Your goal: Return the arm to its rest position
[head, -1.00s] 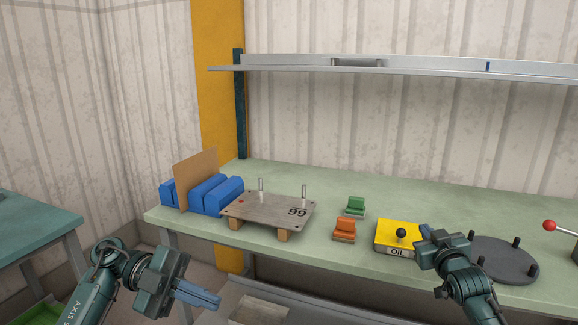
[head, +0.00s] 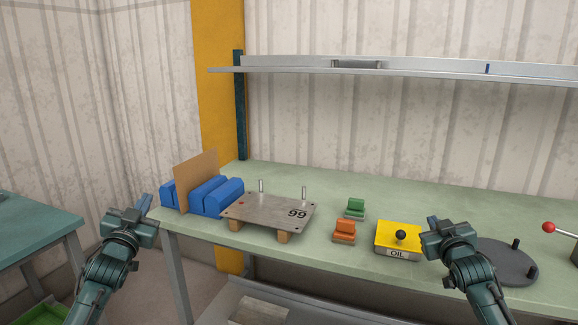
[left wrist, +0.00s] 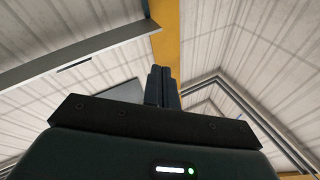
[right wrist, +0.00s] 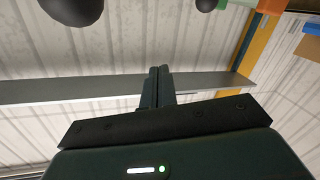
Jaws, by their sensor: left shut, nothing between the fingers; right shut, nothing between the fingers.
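My left gripper (head: 143,207) is raised at the left end of the green workbench (head: 390,187), just left of the blue blocks. Its fingers point up and are shut with nothing between them; they also show shut in the left wrist view (left wrist: 163,85). My right gripper (head: 431,223) stands upright beside the right edge of the yellow OIL box (head: 388,235). Its fingers are shut and empty, as the right wrist view shows too (right wrist: 157,85). The right forearm hides part of the dark round plate (head: 507,262).
Blue blocks (head: 217,196) hold a brown board (head: 195,180). A red-knobbed lever (head: 549,227) is at the right. A grey shelf (head: 430,67) spans above.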

